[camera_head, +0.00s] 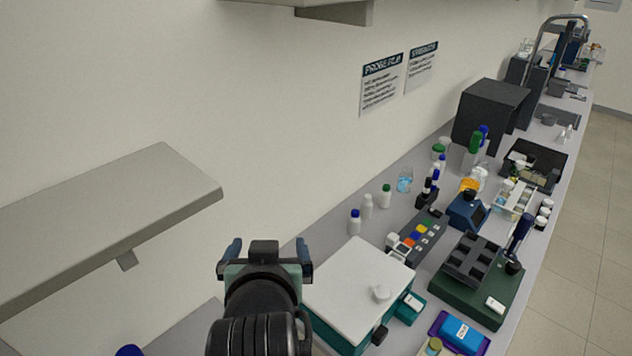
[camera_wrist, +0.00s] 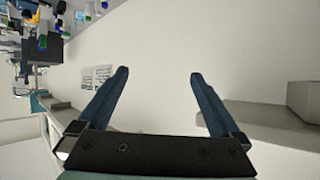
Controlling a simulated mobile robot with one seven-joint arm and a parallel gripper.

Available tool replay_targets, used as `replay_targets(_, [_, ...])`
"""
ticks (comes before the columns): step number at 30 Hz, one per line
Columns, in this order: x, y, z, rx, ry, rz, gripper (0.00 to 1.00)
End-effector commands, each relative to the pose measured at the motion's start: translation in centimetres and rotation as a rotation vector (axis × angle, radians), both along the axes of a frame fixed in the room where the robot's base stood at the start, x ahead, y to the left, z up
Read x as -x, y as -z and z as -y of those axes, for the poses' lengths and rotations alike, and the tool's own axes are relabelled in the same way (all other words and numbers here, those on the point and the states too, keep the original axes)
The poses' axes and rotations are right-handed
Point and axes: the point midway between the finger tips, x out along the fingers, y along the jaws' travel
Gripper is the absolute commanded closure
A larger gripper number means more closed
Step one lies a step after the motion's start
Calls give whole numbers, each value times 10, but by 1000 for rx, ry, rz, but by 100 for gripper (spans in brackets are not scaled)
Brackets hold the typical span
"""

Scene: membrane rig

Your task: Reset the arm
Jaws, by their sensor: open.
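My gripper (camera_head: 268,256) is raised at the lower middle of the head view, in front of the left end of the bench equipment. In the wrist view my gripper (camera_wrist: 150,88) has its two blue fingers spread wide apart with nothing between them. Behind the fingers is the plain pale wall (camera_wrist: 160,45). The gripper touches no object that I can see. In the head view the arm hides part of the bench below it.
A grey wall shelf (camera_head: 110,215) juts out at the left, near my gripper. A white-lidded teal box (camera_head: 358,285) stands just right of the arm. The bench beyond is crowded with bottles, racks and a dark box (camera_head: 490,112). The floor (camera_head: 590,230) at the right is clear.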

Motion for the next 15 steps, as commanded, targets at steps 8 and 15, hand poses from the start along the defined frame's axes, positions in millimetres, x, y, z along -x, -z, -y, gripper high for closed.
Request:
replay_targets(8, [-8, -183, 86, 33, 147, 624, 0])
replay_targets(15, [72, -307, 86, -5, 156, 1143, 0])
